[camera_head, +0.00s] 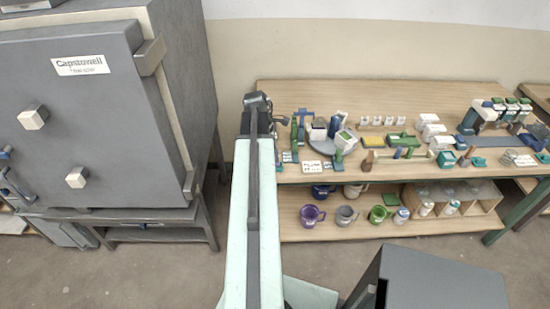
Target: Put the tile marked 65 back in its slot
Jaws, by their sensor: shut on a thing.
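My gripper (260,103) is at the far end of my raised arm, at the left end of the wooden table (420,92). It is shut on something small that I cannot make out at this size. A white marked board (313,167) and small blue-and-white pieces (290,157) lie near the table's front left edge, right of my arm. Another pale marked board (519,158) lies at the right end. No number 65 can be read, and I cannot tell which slot belongs to that tile.
A grey turntable (333,141) with boxes on it stands near my gripper. Bottles, blocks and white jars crowd the tabletop. Mugs, including a purple one (307,216), stand on the lower shelf. A grey kiln (90,110) is at left. Floor between is clear.

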